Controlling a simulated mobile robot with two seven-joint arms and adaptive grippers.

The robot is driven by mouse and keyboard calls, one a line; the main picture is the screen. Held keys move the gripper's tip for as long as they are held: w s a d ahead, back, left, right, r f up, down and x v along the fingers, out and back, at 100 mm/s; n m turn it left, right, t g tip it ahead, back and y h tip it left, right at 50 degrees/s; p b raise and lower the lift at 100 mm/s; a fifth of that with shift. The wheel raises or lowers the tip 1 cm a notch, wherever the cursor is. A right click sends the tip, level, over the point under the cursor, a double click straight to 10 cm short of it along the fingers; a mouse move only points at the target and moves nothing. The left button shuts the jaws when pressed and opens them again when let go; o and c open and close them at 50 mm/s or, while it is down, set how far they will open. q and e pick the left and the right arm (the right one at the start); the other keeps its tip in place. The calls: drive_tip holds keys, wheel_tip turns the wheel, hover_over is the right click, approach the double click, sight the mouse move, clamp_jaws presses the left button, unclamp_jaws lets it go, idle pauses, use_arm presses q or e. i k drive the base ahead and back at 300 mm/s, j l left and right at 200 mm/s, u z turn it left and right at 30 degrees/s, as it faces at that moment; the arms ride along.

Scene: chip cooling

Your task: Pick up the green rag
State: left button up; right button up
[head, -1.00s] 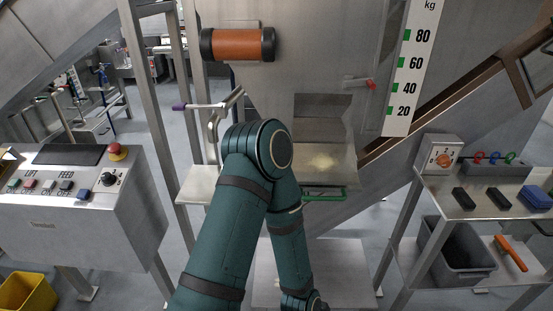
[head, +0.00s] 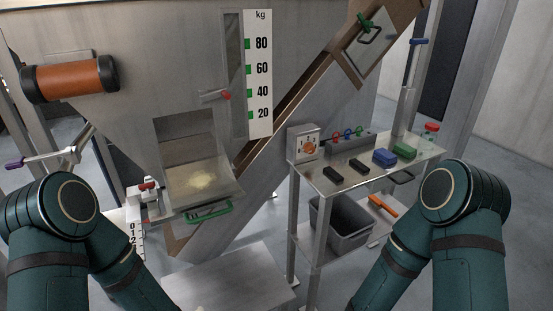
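A small green folded cloth, which looks like the green rag (head: 404,151), lies on the top of the metal side table (head: 345,190) at the right. It sits to the right of a blue block-like cloth or sponge (head: 384,158). Both of my arms show in the lower corners, with elbows up and forearms running down out of the picture. Neither gripper is in view. My right elbow is near the table's right front side, in front of the rag in the picture.
Two black blocks (head: 332,173), a timer box with an orange dial (head: 303,143) and a red-capped bottle (head: 430,133) are on the table. A grey bin (head: 342,222) and an orange-handled tool (head: 383,206) are on the shelf below.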

sight(402, 149)
drive_tip(key=l+u, duration=0.15)
drive_tip(key=u, duration=0.15)
drive_tip(key=l+u, duration=0.15)
drive_tip(key=u, duration=0.15)
drive_tip(key=l+u, duration=0.4)
drive_tip(key=l, duration=0.55)
drive_tip(key=l+u, duration=0.1)
drive_tip(key=l, duration=0.85)
drive_tip(key=k+l+u, duration=0.15)
drive_tip(key=l, duration=0.85)
